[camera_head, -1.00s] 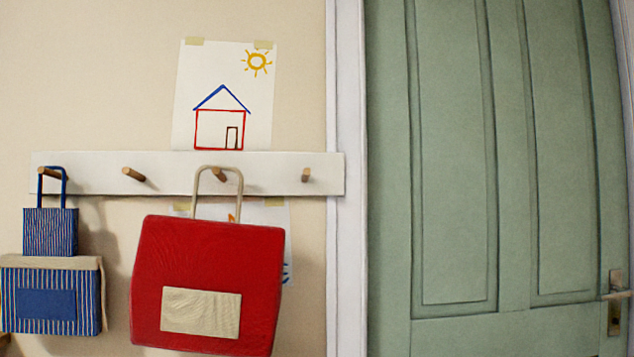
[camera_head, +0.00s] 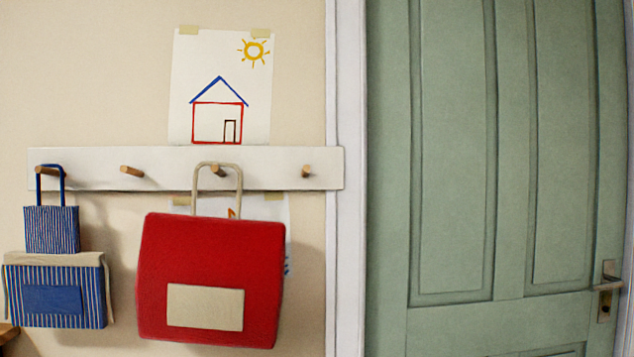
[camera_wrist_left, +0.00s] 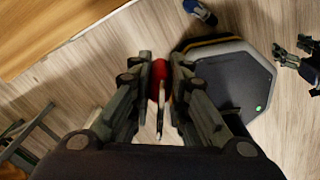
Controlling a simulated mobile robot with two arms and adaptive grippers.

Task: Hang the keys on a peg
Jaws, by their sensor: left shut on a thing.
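The keys (camera_wrist_left: 159,75), with a red fob and a thin metal part hanging below, are between the fingers of my left gripper (camera_wrist_left: 160,72) in the left wrist view. The gripper is shut on the red part. A white peg rail (camera_head: 90,177) runs across the wall in the head view. Its second peg (camera_head: 132,171) and far-right peg (camera_head: 306,171) are bare. My right gripper (camera_wrist_left: 290,52) shows at the right edge of the left wrist view, its fingers apart and empty. Neither gripper shows in the head view.
A blue striped bag (camera_head: 52,230) hangs on the far-left peg. A large red bag (camera_head: 212,260) hangs by a beige handle on the third peg (camera_head: 218,171). A green door (camera_head: 455,150) stands to the right. A wooden surface (camera_wrist_left: 50,30) and a shoe (camera_wrist_left: 200,11) show below.

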